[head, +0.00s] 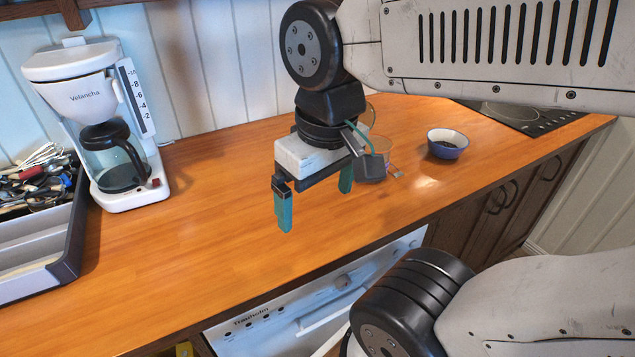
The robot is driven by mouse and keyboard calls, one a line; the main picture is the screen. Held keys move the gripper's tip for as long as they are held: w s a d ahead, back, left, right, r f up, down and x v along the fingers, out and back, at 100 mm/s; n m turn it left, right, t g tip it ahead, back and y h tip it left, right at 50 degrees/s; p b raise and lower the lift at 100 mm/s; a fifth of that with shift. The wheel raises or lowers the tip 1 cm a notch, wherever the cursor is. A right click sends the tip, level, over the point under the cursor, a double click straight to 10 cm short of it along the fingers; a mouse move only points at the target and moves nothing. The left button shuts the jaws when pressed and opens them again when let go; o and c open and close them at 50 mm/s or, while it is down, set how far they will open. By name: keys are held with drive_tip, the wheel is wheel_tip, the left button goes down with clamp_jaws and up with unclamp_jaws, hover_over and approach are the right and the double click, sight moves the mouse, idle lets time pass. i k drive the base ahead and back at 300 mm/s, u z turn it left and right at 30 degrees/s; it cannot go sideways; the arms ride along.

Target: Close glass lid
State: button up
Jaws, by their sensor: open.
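A clear glass jar (382,146) stands on the wooden counter, partly hidden behind my gripper. A round glass edge (371,112), which looks like its lid standing raised, shows above and behind the jar. A small metal piece (396,173) shows low at the jar's right front. My gripper (315,200) is open and empty, with its teal fingers pointing down and spread wide. It hangs above the counter, in front and to the left of the jar. The lid's hinge and much of the jar are hidden by my gripper, and I cannot tell the lid's exact angle.
A blue bowl (447,144) with dark contents stands right of the jar. A white coffee maker (82,68) stands at the back left beside a utensil tray (70,238). A black hob (520,116) lies at the far right. The counter's middle is clear.

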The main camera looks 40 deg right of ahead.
sight(368, 118)
drive_tip(key=z, duration=0.95)
drive_tip(key=k, duration=0.5)
drive_tip(key=u, duration=0.35)
drive_tip(key=i, duration=0.6)
drive_tip(key=z, duration=0.45)
